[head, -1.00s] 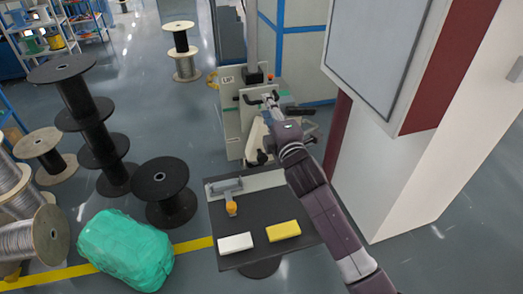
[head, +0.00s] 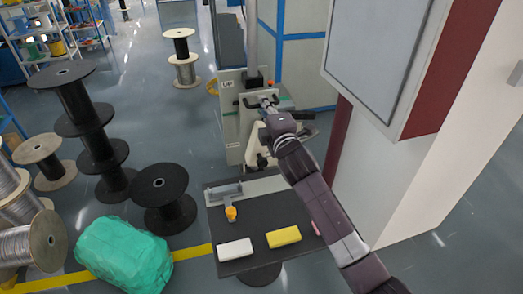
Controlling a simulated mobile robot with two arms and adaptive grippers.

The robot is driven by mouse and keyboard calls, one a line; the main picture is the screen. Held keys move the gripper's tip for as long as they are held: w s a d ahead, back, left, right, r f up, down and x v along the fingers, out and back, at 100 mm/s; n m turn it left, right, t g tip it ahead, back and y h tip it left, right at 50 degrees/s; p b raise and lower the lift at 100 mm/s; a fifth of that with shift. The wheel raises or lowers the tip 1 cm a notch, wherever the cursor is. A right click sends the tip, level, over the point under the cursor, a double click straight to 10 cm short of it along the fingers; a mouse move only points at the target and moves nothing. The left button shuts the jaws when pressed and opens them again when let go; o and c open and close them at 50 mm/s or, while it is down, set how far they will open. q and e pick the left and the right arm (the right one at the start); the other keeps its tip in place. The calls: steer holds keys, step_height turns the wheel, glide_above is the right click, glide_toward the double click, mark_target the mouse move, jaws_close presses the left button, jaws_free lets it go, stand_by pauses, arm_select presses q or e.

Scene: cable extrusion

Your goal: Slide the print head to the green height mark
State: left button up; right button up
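The print head unit (head: 255,83) appears to be the small dark block low on the grey vertical column of the machine (head: 232,125). A dark handle bar (head: 252,103) sits in front of the machine, below that block. My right gripper (head: 266,103) is at this handle bar. It is small and partly hidden by its own wrist, so its finger state and any grip are unclear. A thin green strip (head: 286,103) shows on the machine just right of the gripper. Whether it is the height mark is unclear. My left gripper is not in view.
A dark table (head: 245,216) in front holds a white block (head: 235,249), a yellow block (head: 284,237) and an orange-tipped tool (head: 231,213). Black spools (head: 161,184) and a green wrapped bundle (head: 124,256) stand left. A white wall panel (head: 400,165) closes the right.

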steer(key=shift+f, duration=0.1)
jaws_close()
steer(key=shift+f+b, duration=1.5)
steer(key=shift+f, duration=0.65)
steer(key=shift+o, duration=1.1)
jaws_free()
steer(key=shift+f, duration=0.15)
steer(key=o, duration=0.6)
steer(key=shift+r, duration=0.2)
steer(key=p+v, duration=0.4)
steer(key=v, duration=0.4)
